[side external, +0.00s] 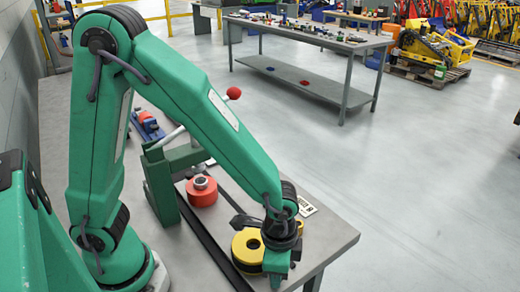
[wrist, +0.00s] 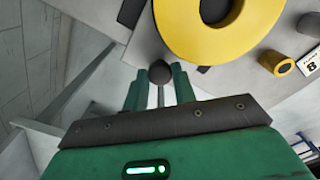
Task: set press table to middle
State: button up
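The press (side external: 172,175) is a green frame with a pale lever and a red ball (side external: 233,93), standing on the bench behind dark rails (side external: 215,250). A red round carrier (side external: 202,192) with a metal ring on top sits by the press. A yellow disc (side external: 243,244) with a dark centre hole sits at the near end of the rails; it also fills the top of the wrist view (wrist: 185,45). My gripper (side external: 278,280) is low beside the yellow disc. In the wrist view its green fingers (wrist: 160,80) stand apart, with a dark round knob (wrist: 160,72) between or just beyond the tips; contact is unclear.
A small yellow-and-dark cylinder (wrist: 276,64) is right of the disc. A blue item (side external: 147,126) lies behind the press. A second table (side external: 300,35) stands far back.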

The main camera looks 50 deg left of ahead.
grip_shut()
jog(key=a, duration=1.3)
jog(key=shift+w, duration=0.1)
jog(key=o, duration=0.6)
grip_release()
jog(key=shift+o, duration=0.2)
jog(key=shift+r, duration=0.2)
jog(key=shift+r, duration=3.75)
